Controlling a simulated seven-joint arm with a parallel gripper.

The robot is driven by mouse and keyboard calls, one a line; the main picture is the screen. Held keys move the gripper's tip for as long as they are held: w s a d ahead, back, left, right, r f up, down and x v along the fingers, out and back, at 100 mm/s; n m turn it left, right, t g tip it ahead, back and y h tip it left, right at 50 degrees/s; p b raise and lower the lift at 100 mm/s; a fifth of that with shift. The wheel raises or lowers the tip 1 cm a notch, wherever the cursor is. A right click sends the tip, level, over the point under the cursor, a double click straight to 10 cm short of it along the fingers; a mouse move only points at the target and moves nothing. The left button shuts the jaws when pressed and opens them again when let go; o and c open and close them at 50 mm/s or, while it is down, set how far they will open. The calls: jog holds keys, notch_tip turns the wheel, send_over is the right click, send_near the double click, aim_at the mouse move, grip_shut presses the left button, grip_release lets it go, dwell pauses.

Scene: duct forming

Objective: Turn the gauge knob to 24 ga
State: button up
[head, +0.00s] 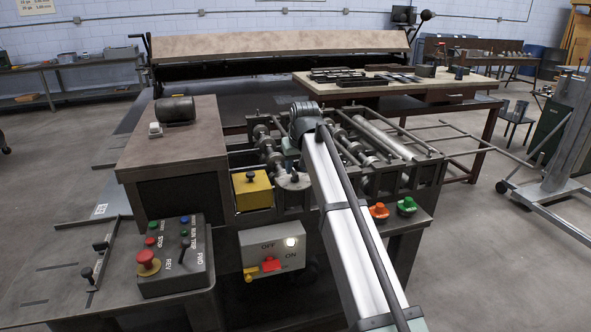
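A small dark knob on a round grey plate (293,181) sits on the front of the roll-forming machine (430,165), just left of my arm. It may be the gauge knob, but no gauge marks can be read, so its setting cannot be told. An orange knob (379,210) and a green knob (407,205) stand on the machine's front ledge, right of my arm. My arm reaches from the bottom of the picture up over the machine's rollers. My gripper is not visible; the arm's far joint ends over the rollers, and part of the machine is hidden behind the arm.
A yellow box (253,190) is left of the dark knob. A grey ON/OFF box (273,250) with a red handle hangs below. A control box (173,255) with a red stop button stands front left. A worktable (450,88) with dark parts stands behind the machine.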

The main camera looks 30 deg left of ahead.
jog(key=v, duration=1.2)
